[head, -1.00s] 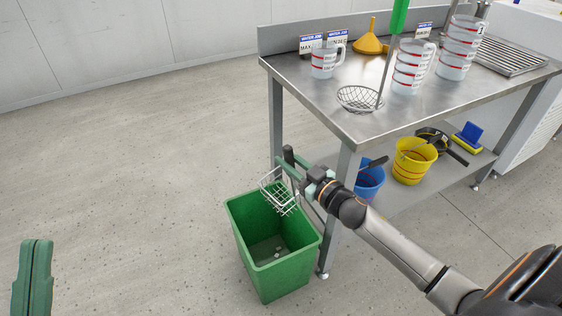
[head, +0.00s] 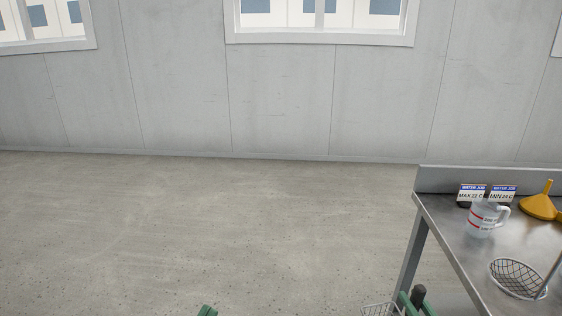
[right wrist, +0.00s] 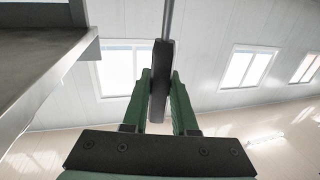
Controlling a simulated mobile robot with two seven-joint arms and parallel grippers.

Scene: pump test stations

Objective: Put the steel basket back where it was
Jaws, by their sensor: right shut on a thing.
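The steel basket (head: 380,311) is a wire basket at the bottom edge of the head view, mostly cut off. The basket's wire part is not seen there. Only the green tip of my left gripper (head: 207,311) shows at the bottom edge of the head view.
The steel table (head: 455,235) stands at the right. On it are a measuring jug (head: 482,222), two sign cards (head: 472,194), a yellow funnel (head: 538,206) and a round wire strainer (head: 517,278). The floor left of the table is clear up to the wall.

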